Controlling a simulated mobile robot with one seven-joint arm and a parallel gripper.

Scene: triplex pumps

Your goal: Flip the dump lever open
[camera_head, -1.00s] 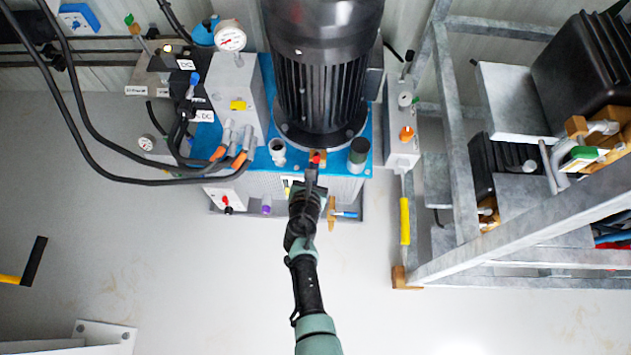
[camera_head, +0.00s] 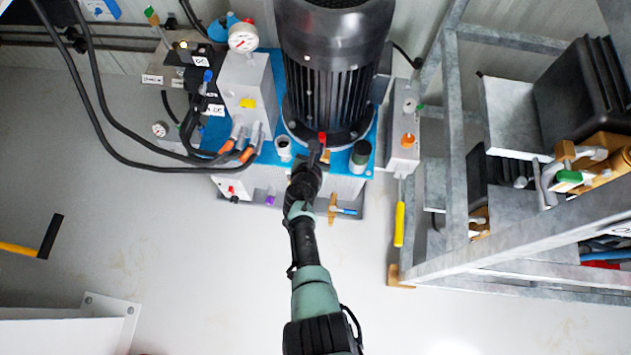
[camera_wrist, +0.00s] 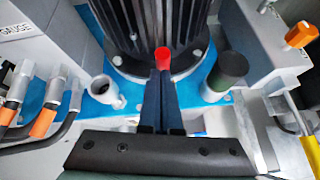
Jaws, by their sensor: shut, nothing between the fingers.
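A small lever with a red tip (camera_head: 322,138) and a brass-coloured part (camera_head: 326,156) below it stands at the foot of the motor. No label naming it as the dump lever is readable. My gripper (camera_head: 314,150) is shut and empty, just in front and slightly left of the red tip in the head view. In the wrist view the closed black fingers (camera_wrist: 161,76) point straight at the red tip (camera_wrist: 162,57), which shows just beyond them. I cannot tell whether they touch. The lever's lower part is hidden behind the fingers there.
The ribbed black motor (camera_head: 333,85) rises right behind the lever. A white open pipe (camera_head: 283,149) and a dark green-capped cylinder (camera_head: 360,154) flank it. Hoses (camera_head: 105,145) run on the left. A metal frame (camera_head: 455,150) and a yellow handle (camera_head: 399,224) are on the right.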

